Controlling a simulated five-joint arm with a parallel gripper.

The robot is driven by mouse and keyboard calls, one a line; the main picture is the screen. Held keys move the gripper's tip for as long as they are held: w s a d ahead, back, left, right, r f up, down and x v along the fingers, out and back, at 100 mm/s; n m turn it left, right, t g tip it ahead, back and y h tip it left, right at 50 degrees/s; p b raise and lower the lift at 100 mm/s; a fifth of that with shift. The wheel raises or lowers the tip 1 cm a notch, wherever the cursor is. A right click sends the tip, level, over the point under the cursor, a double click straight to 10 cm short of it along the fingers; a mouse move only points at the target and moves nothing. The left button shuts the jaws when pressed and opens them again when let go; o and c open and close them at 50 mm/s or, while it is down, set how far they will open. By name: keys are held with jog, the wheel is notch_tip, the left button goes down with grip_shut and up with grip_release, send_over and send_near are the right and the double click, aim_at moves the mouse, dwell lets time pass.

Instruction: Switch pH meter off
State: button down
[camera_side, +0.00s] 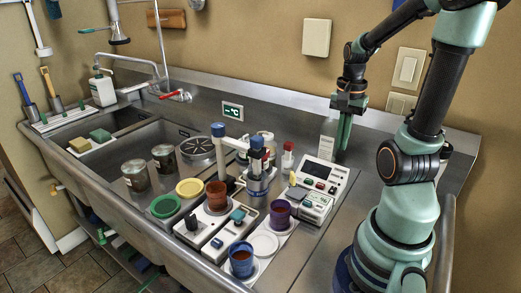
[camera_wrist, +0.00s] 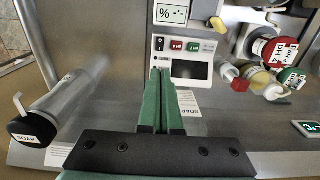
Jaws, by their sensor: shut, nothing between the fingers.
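A white meter box (camera_side: 322,178) with a dark display stands on the steel counter in the side view; I take it for the pH meter. I cannot read the switch's position. My gripper (camera_side: 341,147) points down behind the box in the side view, apart from it as far as I can tell. In the wrist view my gripper's green fingers (camera_wrist: 161,71) are together and empty, tips just below the switch and left of the display.
Red and purple cups (camera_side: 216,196) (camera_side: 280,214) and a blue cup (camera_side: 241,260) stand in front of the meter. Small bottles (camera_side: 288,158) are left of it. Open sink basins (camera_side: 115,150) are at left.

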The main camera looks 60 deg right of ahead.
aim_at(332, 192)
notch_tip(332, 192, down, 13)
jog(key=shift+r, duration=0.1)
dwell(0.4)
dwell(0.3)
jog(key=shift+f, duration=0.25)
jog(key=shift+s+a+r, duration=0.1)
jog(key=shift+s+a, duration=0.05)
jog(key=shift+a, duration=0.75)
jog(key=shift+r, duration=0.1)
